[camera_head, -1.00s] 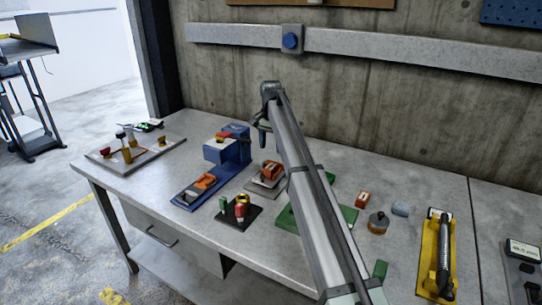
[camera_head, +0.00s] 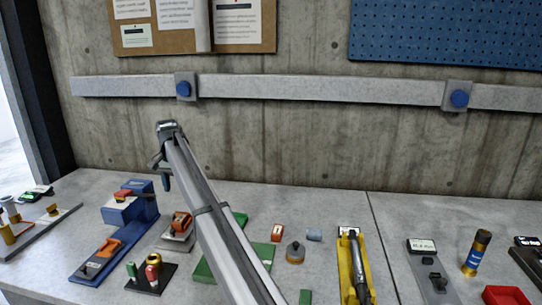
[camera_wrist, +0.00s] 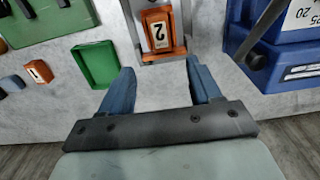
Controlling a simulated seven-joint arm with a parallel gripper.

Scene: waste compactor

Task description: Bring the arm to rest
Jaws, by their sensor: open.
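My gripper (camera_wrist: 157,88) is open and empty in the wrist view, its two blue fingers spread apart above the grey bench top. The fingertips are too small to judge there.
The bench holds a green tray (camera_wrist: 97,64), an orange block marked 1 (camera_wrist: 39,72), a blue sled (camera_head: 99,260), a black plate with cylinders (camera_head: 150,279) and a yellow holder (camera_head: 347,270). A concrete wall with a rail (camera_head: 320,89) stands behind. Open air lies above the bench.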

